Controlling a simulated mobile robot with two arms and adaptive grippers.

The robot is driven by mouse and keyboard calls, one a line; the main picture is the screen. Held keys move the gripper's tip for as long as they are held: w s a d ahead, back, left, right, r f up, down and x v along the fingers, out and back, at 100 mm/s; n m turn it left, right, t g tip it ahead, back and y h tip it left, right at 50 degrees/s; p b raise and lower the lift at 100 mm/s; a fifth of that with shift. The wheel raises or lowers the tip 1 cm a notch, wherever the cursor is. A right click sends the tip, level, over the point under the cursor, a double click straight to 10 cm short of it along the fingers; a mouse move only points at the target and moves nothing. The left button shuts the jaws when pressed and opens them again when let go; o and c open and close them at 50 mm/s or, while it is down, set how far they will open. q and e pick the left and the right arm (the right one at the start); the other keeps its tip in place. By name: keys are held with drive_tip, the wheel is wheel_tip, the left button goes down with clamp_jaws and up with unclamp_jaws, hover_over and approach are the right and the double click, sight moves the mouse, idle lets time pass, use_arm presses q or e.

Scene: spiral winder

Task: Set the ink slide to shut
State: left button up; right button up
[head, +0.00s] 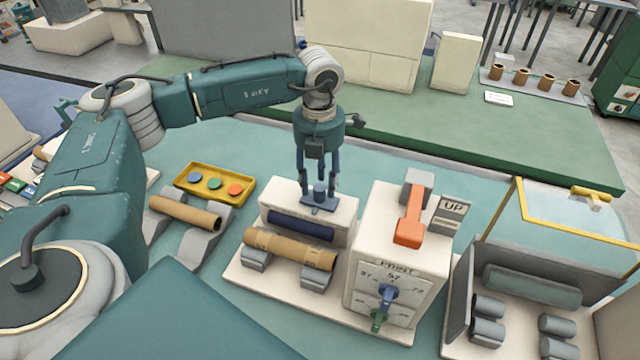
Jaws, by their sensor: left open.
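What looks like the ink slide is a blue plate with an upright knob (319,198) on top of a low white box (343,221). A dark blue roller (300,225) lies along the front of that box. My left gripper (318,188) points straight down over the slide. Its two fingers are apart, one on each side of the knob. I cannot tell whether either finger touches the knob. No shut or open marking for the slide is readable. My right gripper is not in view.
A cardboard tube (289,248) rests on grey rollers in front of the box. To the right stands a white print unit (392,262) with an orange lever (409,226) and a dial (387,293). A yellow button panel (214,184) is left. A clear-lidded station (570,222) is right.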

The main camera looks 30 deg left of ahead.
sight(317, 186)
use_arm(q)
drive_tip(key=shift+f, duration=1.45)
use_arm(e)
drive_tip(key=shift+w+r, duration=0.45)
use_arm(q)
clamp_jaws()
drive_tip(key=shift+a, duration=0.3)
drive_tip(key=a, duration=0.2)
drive_tip(key=s+a+b, duration=0.1)
drive_tip(key=a, duration=0.2)
drive_tip(key=shift+s+a, duration=0.15)
drive_tip(key=shift+a, duration=0.3)
drive_tip(key=shift+r, duration=0.1)
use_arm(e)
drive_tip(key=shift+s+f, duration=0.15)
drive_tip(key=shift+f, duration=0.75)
